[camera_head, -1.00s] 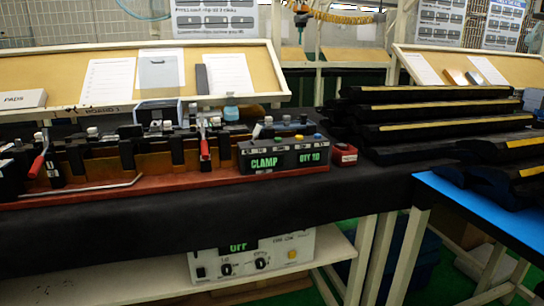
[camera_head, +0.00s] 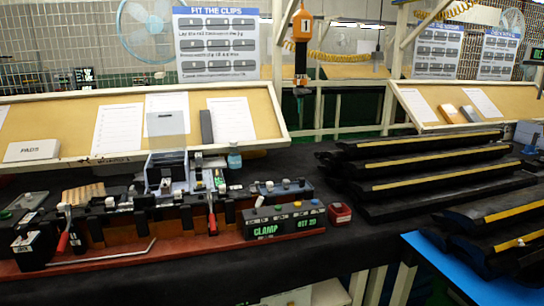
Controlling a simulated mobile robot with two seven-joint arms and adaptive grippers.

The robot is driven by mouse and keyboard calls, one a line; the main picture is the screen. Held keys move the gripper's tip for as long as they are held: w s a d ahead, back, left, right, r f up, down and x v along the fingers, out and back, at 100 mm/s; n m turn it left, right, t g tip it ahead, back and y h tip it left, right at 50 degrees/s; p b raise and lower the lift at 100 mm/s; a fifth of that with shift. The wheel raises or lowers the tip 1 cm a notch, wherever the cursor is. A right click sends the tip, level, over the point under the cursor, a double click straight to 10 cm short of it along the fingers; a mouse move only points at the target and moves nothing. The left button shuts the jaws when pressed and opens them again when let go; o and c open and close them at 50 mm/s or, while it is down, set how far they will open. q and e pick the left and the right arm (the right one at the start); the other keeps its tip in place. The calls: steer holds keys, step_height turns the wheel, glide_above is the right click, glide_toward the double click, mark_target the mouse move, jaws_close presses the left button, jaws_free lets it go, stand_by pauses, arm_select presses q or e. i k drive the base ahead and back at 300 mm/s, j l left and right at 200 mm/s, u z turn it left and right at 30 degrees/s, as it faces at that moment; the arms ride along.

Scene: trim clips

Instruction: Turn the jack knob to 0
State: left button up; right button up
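No part marked as the jack knob can be made out. A black control box (camera_head: 284,222) with green lettering reading CLAMP stands at the right end of the jig on the bench. Small coloured buttons or knobs sit along its top; their labels are too small to read. The white unit (camera_head: 292,297) under the bench shows only as a sliver at the bottom edge; its front and dials are out of the picture. Neither of my grippers is in view.
The long jig (camera_head: 170,228) with red-handled clamps fills the left bench. A small red box (camera_head: 340,212) stands beside the control box. Dark trim pieces (camera_head: 430,175) are stacked at the right. An orange tool (camera_head: 302,28) hangs above. The bench front (camera_head: 250,275) is clear black cloth.

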mark_target(22, 230)
steer(key=u, duration=1.5)
steer(key=i+j+z, duration=0.15)
steer(key=z, duration=0.15)
steer(key=j, duration=0.1)
